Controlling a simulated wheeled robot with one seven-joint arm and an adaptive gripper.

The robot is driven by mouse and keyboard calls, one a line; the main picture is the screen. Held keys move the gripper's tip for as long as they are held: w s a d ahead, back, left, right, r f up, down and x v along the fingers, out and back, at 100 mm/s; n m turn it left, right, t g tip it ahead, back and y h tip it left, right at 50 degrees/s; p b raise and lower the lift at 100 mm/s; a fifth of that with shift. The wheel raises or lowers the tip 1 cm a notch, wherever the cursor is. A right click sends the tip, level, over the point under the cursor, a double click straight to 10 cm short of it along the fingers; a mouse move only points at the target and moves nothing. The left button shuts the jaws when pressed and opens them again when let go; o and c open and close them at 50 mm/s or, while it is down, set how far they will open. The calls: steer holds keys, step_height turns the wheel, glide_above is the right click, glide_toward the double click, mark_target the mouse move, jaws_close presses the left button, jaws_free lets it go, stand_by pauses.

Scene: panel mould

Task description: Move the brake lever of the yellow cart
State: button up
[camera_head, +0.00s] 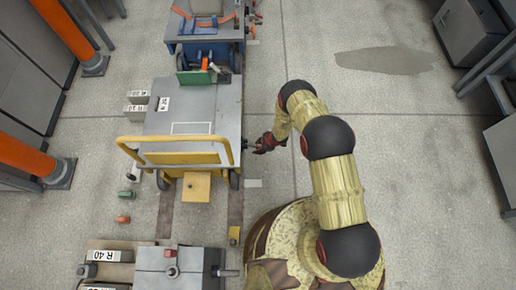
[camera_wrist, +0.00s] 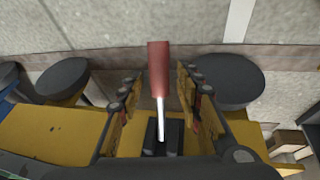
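The cart with the yellow push bar (camera_head: 180,140) and grey top stands left of my arm in the head view. My gripper (camera_head: 258,147) is at its right side, near the front wheel. In the wrist view a lever with a red handle (camera_wrist: 158,68) and a pale metal rod rises from a dark slotted mount. My gripper (camera_wrist: 158,88) is open, with one finger on each side of the lever and a gap to each. Yellow cart parts (camera_wrist: 50,132) lie below. The lever is too small to make out in the head view.
A blue cart (camera_head: 205,45) stands behind the yellow one. A grey block (camera_head: 180,270) and a box marked R 40 (camera_head: 110,256) are at the front. Orange posts (camera_head: 30,160) are at the left, grey cabinets (camera_head: 470,30) at the right. The floor right of my arm is clear.

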steer(key=shift+f, duration=0.1)
steer(key=shift+c, duration=0.8)
steer(key=c, duration=0.7)
jaws_close()
